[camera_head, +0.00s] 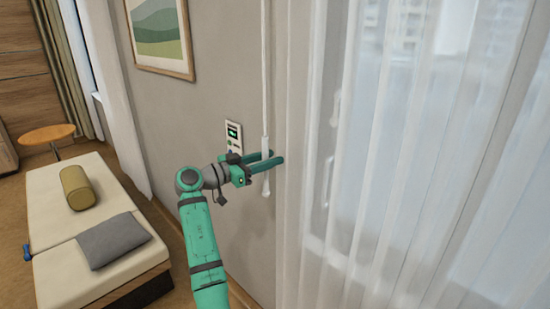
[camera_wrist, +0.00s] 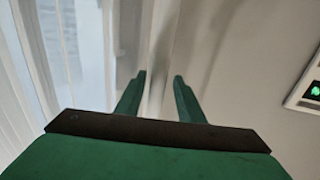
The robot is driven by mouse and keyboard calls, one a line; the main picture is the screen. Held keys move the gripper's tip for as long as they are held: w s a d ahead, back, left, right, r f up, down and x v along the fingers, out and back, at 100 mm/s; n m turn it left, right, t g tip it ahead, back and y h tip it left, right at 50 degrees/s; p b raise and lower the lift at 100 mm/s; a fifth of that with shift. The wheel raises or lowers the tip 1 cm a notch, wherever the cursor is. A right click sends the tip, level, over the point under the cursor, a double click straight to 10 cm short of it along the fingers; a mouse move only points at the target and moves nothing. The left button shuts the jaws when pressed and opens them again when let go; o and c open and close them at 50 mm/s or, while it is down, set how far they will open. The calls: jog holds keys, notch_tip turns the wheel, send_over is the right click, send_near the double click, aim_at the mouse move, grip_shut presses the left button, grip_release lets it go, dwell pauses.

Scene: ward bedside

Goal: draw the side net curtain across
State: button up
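The white net curtain (camera_head: 375,180) hangs in sheer folds over the window on the right of the head view. It also shows at the left of the wrist view (camera_wrist: 35,60). A thin white wand (camera_head: 265,75) hangs at the curtain's left edge, in front of the wall, with a thicker lower end. My gripper (camera_head: 277,157) is at this lower part, with its teal fingers reaching past the wand. In the wrist view, my gripper (camera_wrist: 160,76) has its fingers apart, with a blurred pale upright strip, seemingly the wand, between them. I cannot see contact.
A wall panel with a green display (camera_head: 234,135) is just left of my gripper. A framed picture (camera_head: 160,35) hangs higher up. A daybed (camera_head: 65,255) with a grey cushion (camera_head: 113,240) and an olive bolster (camera_head: 77,187) stands left. A round orange table (camera_head: 46,134) is behind it.

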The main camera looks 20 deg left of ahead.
jog(key=v, duration=0.8)
jog(key=shift+s+a, duration=0.15)
jog(key=shift+s, duration=0.05)
